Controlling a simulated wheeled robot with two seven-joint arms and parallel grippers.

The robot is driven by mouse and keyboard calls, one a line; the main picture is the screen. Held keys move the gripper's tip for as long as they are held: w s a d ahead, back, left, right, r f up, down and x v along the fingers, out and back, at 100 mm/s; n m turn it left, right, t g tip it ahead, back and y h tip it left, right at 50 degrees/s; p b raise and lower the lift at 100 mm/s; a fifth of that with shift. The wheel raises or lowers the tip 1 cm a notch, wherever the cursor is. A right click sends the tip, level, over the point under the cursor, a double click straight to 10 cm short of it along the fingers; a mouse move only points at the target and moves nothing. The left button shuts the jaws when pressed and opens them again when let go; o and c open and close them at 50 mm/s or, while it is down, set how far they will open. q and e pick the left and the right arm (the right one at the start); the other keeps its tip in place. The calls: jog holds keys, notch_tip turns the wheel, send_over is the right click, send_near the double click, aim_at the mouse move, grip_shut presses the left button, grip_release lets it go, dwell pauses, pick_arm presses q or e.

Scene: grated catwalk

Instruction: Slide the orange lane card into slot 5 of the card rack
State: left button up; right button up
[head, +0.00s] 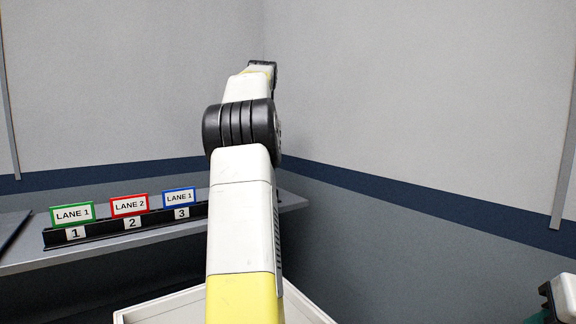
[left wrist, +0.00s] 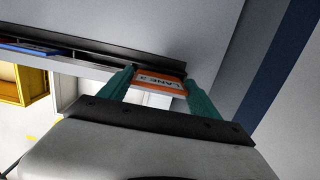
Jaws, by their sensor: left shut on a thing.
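The orange card (left wrist: 160,87), reading LANE 3, is between the teal fingers of my left gripper (left wrist: 158,78) in the left wrist view. The fingers are shut on it. The black card rack (head: 135,229) stands on a grey shelf at the left of the head view. It also shows in the left wrist view (left wrist: 110,55), where the card is close to its end. I cannot tell whether card and rack touch. My left arm hides the card and the rack's far end in the head view. Part of my right gripper (head: 550,305) shows at the lower right edge.
Green LANE 1 (head: 72,214), red LANE 2 (head: 129,205) and blue LANE 1 (head: 179,197) cards stand above labels 1, 2 and 3. The grey shelf (head: 292,200) ends near the wall corner. A yellow bin (left wrist: 32,84) shows below the rack in the left wrist view.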

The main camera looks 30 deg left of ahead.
dwell(0.3)
pick_arm(q)
jog(key=shift+f, duration=1.95)
jog(key=o, duration=1.4)
jog(key=shift+o, duration=0.4)
jog(key=shift+r, duration=4)
